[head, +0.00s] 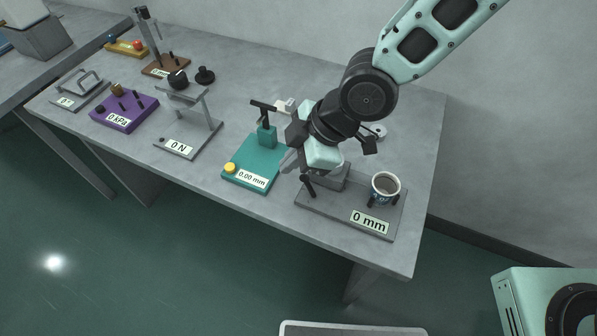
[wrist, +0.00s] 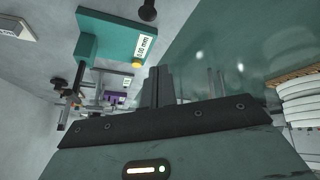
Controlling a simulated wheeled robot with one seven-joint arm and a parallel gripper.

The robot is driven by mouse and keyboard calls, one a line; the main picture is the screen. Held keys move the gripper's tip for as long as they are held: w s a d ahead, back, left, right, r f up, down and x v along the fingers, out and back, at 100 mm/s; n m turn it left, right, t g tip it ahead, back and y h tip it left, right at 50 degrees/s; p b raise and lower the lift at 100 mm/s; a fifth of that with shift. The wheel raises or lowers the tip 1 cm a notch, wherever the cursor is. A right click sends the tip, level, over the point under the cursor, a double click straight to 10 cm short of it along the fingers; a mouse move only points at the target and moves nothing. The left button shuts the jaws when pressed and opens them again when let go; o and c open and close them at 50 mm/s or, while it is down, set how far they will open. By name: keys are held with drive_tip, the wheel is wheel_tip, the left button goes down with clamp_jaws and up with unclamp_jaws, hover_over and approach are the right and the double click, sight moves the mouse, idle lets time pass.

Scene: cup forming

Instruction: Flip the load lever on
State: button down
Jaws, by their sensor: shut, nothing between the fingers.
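My gripper (head: 289,160) is shut and empty, above the bench between the teal 0.00 mm plate and the grey 0 mm base. In the wrist view the closed fingers (wrist: 158,86) show at centre. A short black-tipped lever (head: 307,184) stands at the left end of the grey base (head: 332,204), just below and right of the fingers, apparently apart from them. No visible label says which lever is the load lever. A white and blue cup (head: 385,187) stands at the base's right end, beside dark posts.
The teal plate (head: 245,175) carries a yellow button (head: 229,168) and a black-handled post (head: 264,121). It also shows in the wrist view (wrist: 112,40). A 0 N stand (head: 190,132), a purple 0 kPa box (head: 124,109) and other devices stand farther left. The bench's front edge is close.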

sight(309, 186)
drive_tip(key=shift+w+d+f+p, duration=0.15)
drive_tip(key=shift+d+f+p, duration=0.1)
drive_tip(key=shift+f, duration=0.55)
drive_tip(key=shift+w+d+f+p, duration=0.15)
drive_tip(key=shift+d+f, duration=0.05)
drive_tip(key=shift+f, duration=0.55)
drive_tip(key=shift+w+d+f+p, duration=0.15)
drive_tip(key=shift+d+f+p, duration=0.1)
drive_tip(key=shift+f, duration=0.55)
drive_tip(key=shift+f+b, duration=0.1)
drive_tip(key=shift+b, duration=0.3)
